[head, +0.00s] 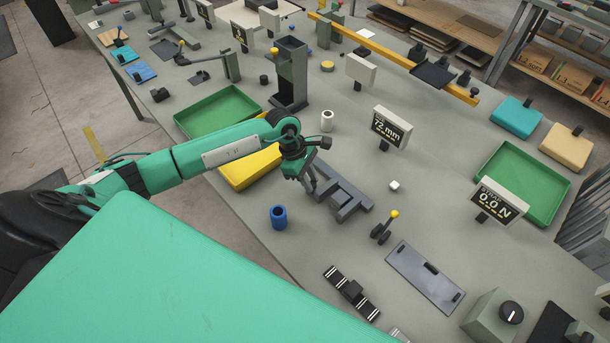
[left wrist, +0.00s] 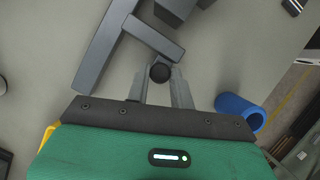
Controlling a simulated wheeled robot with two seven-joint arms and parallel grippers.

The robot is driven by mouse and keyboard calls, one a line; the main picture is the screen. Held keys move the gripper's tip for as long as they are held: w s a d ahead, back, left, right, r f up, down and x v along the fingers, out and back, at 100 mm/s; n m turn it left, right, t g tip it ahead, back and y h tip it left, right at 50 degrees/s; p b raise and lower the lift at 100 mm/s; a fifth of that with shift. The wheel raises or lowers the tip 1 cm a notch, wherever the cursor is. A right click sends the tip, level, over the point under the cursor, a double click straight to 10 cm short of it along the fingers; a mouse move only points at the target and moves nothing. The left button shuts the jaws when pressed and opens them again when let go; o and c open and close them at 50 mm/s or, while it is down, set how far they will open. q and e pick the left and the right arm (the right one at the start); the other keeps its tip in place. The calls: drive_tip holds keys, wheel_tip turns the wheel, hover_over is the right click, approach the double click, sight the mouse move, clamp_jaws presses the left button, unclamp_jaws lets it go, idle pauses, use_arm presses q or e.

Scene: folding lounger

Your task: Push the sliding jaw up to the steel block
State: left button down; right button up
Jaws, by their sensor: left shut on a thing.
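A dark grey vice-like fixture (head: 347,199) lies on the bench in the middle of the head view. In the left wrist view, its grey bars (left wrist: 100,48) show at the top. A short grey bar (left wrist: 154,38), perhaps the sliding jaw, lies just ahead of the fingertips. My left gripper (head: 307,182) is at the fixture's left end. In the left wrist view, its fingers (left wrist: 160,84) are shut on a round black knob (left wrist: 160,72). A small pale cube (head: 394,186) sits apart, right of the fixture. I cannot tell which piece is the steel block.
A blue cylinder (head: 279,217) stands near the gripper, and a yellow tray (head: 240,176) lies under my left forearm. A display reading 72 mm (head: 389,127) stands behind the fixture. A lever with a yellow knob (head: 386,227) and a flat grey plate (head: 425,277) are to the right.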

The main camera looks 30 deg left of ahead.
use_arm(q)
drive_tip(key=d, duration=0.1)
drive_tip(key=s+d, duration=0.1)
drive_tip(key=shift+d, duration=0.35)
drive_tip(key=c, duration=1.2)
unclamp_jaws()
drive_tip(key=b+v, duration=0.4)
drive_tip(key=v, duration=1)
drive_tip(key=shift+b, duration=0.4)
drive_tip(key=shift+a+f, duration=0.1)
drive_tip(key=shift+f, duration=0.05)
